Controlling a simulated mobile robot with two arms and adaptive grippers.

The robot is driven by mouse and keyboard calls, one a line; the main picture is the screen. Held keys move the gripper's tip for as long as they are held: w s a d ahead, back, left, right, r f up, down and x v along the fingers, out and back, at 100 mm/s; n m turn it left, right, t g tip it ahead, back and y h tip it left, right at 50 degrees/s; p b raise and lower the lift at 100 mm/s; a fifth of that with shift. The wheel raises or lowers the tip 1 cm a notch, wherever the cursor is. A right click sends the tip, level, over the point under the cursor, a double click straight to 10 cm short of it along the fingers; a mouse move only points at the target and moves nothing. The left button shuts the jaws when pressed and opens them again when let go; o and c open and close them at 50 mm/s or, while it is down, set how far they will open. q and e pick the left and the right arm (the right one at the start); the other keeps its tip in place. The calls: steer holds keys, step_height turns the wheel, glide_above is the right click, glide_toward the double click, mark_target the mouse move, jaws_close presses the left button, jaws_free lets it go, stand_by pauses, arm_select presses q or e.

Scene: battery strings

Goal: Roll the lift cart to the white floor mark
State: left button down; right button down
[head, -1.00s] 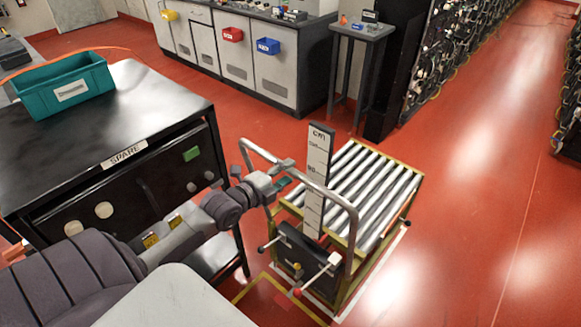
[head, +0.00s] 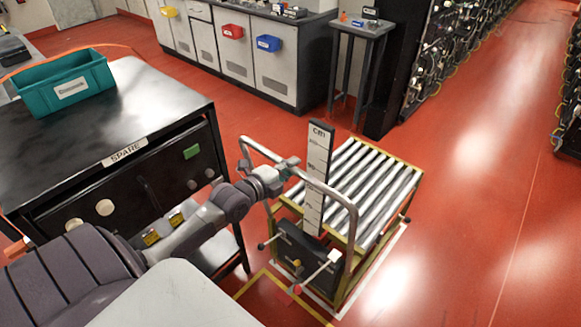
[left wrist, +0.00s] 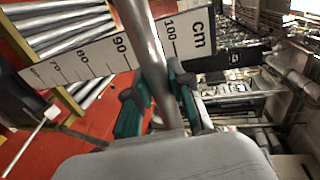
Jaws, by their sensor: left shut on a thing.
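The lift cart (head: 352,190) has a silver roller top, a yellow frame and a tall looped push handle (head: 352,235). A white cm scale (head: 318,150) stands beside the handle. My left gripper (head: 287,168) is shut on the handle's top bar. In the left wrist view the bar (left wrist: 147,45) runs between the green-padded fingers (left wrist: 160,100). The white floor mark (head: 399,242) shows as a white line along the cart's right side and front corner; the cart hides the rest. My right gripper is out of view.
The black SPARE bench (head: 150,105) with a teal bin (head: 62,85) stands close left of the cart. A yellow floor outline (head: 255,285) lies at the near left. A small grey table (head: 362,28) and racks stand behind. Red floor to the right is clear.

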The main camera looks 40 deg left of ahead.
arm_select(q)
steer(key=shift+w, duration=0.1)
steer(key=x, duration=0.3)
steer(key=b+x, duration=0.1)
steer(key=shift+w+r, duration=0.25)
steer(key=c, duration=1.4)
jaws_free()
steer(key=shift+w+d+f, duration=0.1)
steer(key=shift+w+f, duration=0.05)
steer(key=shift+o, duration=1.1)
steer(key=shift+s, duration=0.25)
steer(key=shift+o, duration=0.8)
steer(key=shift+s+r, duration=0.4)
steer(key=shift+s, duration=0.25)
steer(key=v, duration=1.2)
